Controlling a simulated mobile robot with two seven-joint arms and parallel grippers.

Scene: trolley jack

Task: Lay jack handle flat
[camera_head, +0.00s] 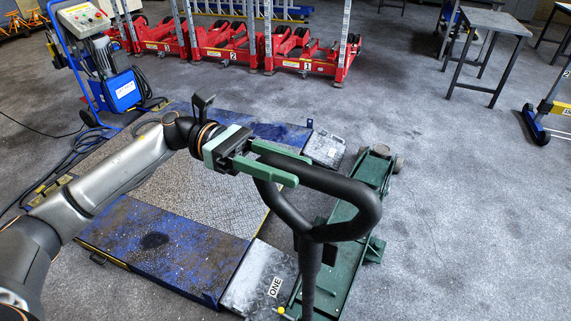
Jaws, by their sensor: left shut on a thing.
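The trolley jack (345,245) is a long dark green frame on the floor, right of centre in the head view. Its black jack handle (309,268) stands up from it, with a thick black looped grip (369,207) at the top. My left gripper (277,168) comes in from the left with green fingers. It is shut on the left part of the looped grip, near its upper end. The handle's lower end runs out of the bottom of the picture. My right gripper is not in view.
A blue-edged platform (165,262) with a metal plate lies left of the jack. A blue pump cart (103,65) stands at the upper left. Red lifting units (230,45) line the back. Grey tables (492,25) stand at the back right. The floor right of the jack is clear.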

